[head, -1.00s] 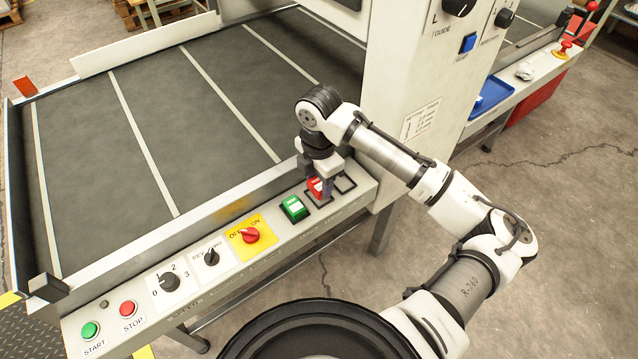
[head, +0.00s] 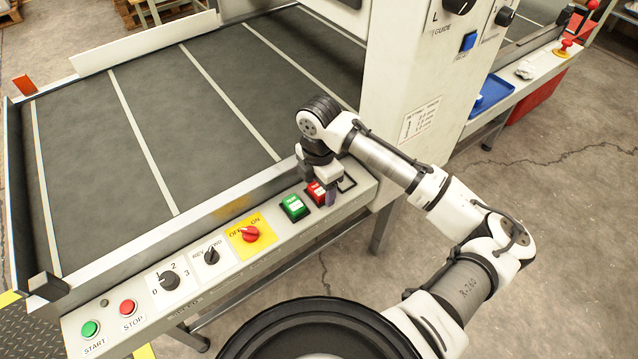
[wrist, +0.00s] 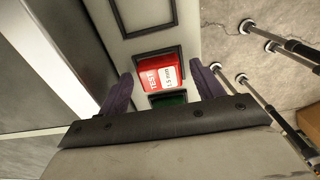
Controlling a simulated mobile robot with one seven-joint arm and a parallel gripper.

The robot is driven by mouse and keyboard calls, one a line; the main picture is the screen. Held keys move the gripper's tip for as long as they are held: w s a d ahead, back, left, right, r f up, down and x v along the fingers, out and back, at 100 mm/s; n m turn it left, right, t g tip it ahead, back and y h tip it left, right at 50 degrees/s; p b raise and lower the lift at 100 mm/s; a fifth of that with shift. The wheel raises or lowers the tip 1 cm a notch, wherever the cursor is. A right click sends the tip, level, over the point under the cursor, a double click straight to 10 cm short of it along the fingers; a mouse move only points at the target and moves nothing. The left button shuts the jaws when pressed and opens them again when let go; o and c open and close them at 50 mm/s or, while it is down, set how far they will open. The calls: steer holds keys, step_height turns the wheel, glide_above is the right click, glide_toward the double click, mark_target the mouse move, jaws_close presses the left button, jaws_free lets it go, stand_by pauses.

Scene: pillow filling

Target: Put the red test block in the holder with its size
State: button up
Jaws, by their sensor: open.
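The red test block (head: 315,193) lies in the middle of three black-framed holders on the control ledge. In the wrist view the red block (wrist: 160,74) is labelled TEST and what reads as 1.5 mm, with a dark frame edge around it. My gripper (wrist: 162,78) is open, its purple fingers apart on either side of the red block. In the head view my gripper (head: 325,194) is low over the ledge and partly hides the block. A green block (head: 294,207) sits in the holder to the left. The holder to the right (head: 348,183) is empty.
The ledge also carries a red rotary switch (head: 250,234), a key switch (head: 211,256), a numbered dial (head: 170,281), and stop (head: 127,307) and start (head: 91,328) buttons. The grey machine housing (head: 410,90) rises behind the arm. A blue tray (head: 492,92) is farther right.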

mark_target(319, 188)
step_height(319, 188, up, 12)
steer(key=shift+r, duration=0.2)
